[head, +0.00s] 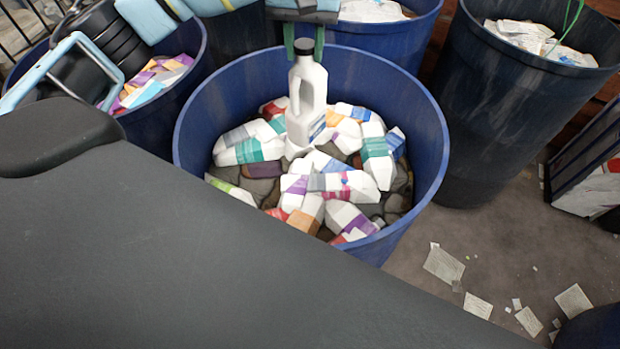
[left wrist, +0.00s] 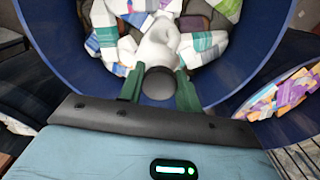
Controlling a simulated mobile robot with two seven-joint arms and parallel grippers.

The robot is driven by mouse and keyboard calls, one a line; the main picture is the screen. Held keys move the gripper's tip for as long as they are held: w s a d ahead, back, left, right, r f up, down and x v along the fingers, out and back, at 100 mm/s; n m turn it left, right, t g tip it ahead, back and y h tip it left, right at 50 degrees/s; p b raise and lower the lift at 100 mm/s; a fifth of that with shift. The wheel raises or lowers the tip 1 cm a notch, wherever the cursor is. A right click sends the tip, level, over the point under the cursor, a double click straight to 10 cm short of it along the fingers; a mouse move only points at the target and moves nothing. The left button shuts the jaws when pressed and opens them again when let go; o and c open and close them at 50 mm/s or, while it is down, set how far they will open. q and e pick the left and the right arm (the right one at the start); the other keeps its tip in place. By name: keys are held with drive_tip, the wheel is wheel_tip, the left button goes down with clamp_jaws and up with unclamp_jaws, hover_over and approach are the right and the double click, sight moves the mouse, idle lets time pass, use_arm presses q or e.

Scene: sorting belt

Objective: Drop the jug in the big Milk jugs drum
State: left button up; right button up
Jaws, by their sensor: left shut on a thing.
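The jug (head: 306,98) is white with a dark cap and a side handle. It hangs upright over the big blue drum (head: 195,135), which holds many white jugs with coloured labels. My left gripper (head: 304,47) is shut on the jug at its cap and neck. In the left wrist view the gripper's green fingers (left wrist: 160,88) stand on both sides of the dark cap, and the jug (left wrist: 157,42) points down into the drum (left wrist: 268,40). I cannot tell whether the jug's base touches the pile. My right gripper is not in view.
Other blue drums stand close by: one at the left with coloured cartons (head: 170,75), one behind, and one at the right (head: 500,110) with paper. A dark grey surface (head: 150,250) fills the lower left. Paper scraps (head: 443,264) litter the floor at right.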

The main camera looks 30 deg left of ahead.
use_arm(q)
drive_tip(key=o, duration=1.3)
wheel_tip(320, 180, up, 8)
drive_tip(key=shift+f, duration=0.1)
idle(0.4)
